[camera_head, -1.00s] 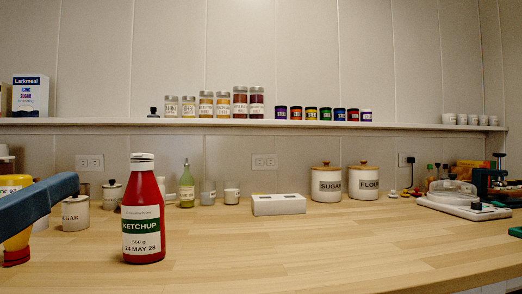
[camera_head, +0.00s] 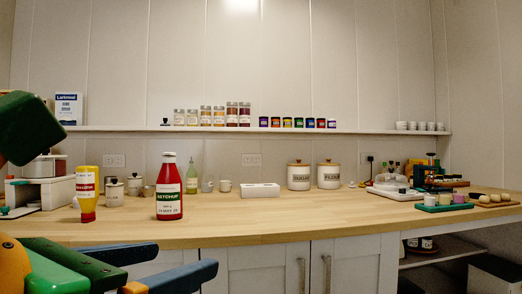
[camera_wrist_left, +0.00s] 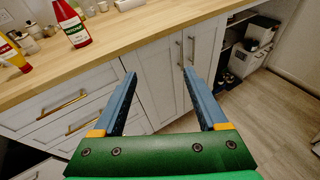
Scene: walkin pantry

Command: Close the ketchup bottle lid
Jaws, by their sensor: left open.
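The red ketchup bottle (camera_head: 169,199) stands upright on the wooden counter, left of the middle, with its label facing me. It also shows at the top left of the left wrist view (camera_wrist_left: 71,22), its top cut off. Its cap end (camera_head: 169,157) is small in the head view, and I cannot tell how the lid sits. My left gripper (camera_head: 166,262) is open and empty, in front of and below the counter edge, apart from the bottle. Its two blue fingers show spread in the left wrist view (camera_wrist_left: 159,75). My right gripper is not in view.
A yellow bottle (camera_head: 87,195) stands left of the ketchup, with small canisters (camera_head: 114,191) between and behind. A green bottle (camera_head: 192,178) and a white box (camera_head: 260,190) are behind to the right. The counter (camera_head: 280,228) is clear right of the ketchup; cabinet doors (camera_head: 354,262) are below.

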